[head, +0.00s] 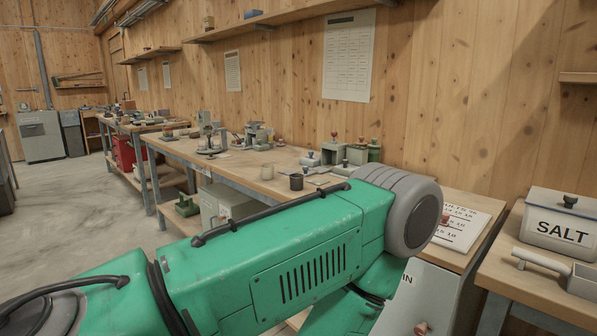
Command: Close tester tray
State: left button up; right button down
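I cannot pick out the tester tray with certainty. Small grey-green devices, one with a red knob (334,135), stand on the long workbench (225,160) against the wall, too small to tell whether a tray on them is open. My green arm crosses the lower middle of the head view from the left and hides much of the near area. Neither of my grippers shows.
At the far right, a SALT box (563,222) and a scoop (545,258) sit on a wooden table. The concrete floor (75,200) at left is clear.

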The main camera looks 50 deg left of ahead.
aim_at(323, 169)
jog(key=u, duration=1.6)
jog(key=i+j+z, duration=0.2)
jog(key=z, duration=0.3)
jog(key=i+j+z, duration=0.2)
jog(key=z, duration=0.3)
jog(key=j, duration=0.1)
